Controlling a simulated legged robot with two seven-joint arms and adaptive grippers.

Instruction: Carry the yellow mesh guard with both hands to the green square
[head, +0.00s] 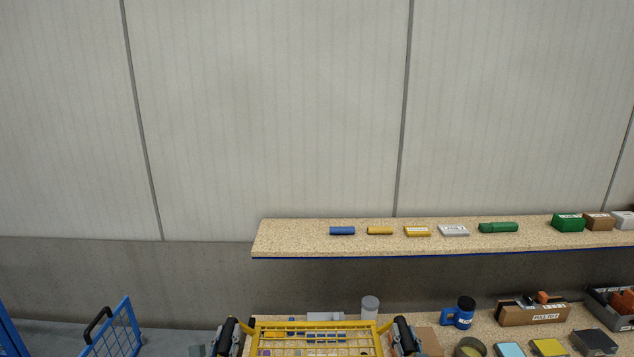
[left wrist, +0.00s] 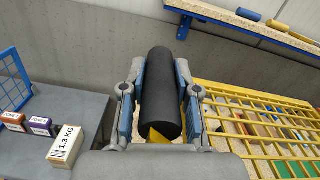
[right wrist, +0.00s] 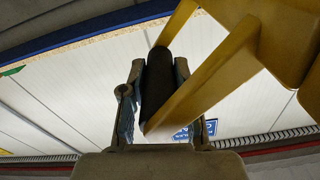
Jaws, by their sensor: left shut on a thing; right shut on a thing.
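The yellow mesh guard (head: 315,326) is at the bottom of the head view, above the lower bench; its near part is cut off by the frame edge. My left gripper (head: 228,334) is shut on the guard's left black handle, which also shows between the fingers (left wrist: 160,95) in the left wrist view. The yellow mesh (left wrist: 262,115) extends to the right there. My right gripper (head: 403,334) is shut on the right black handle. In the right wrist view that handle lies between the fingers (right wrist: 158,95), beside yellow frame bars (right wrist: 205,75).
A speckled shelf (head: 300,240) with small boxes and cylinders runs along the wall. Small boxes (left wrist: 66,145) sit on a grey surface.

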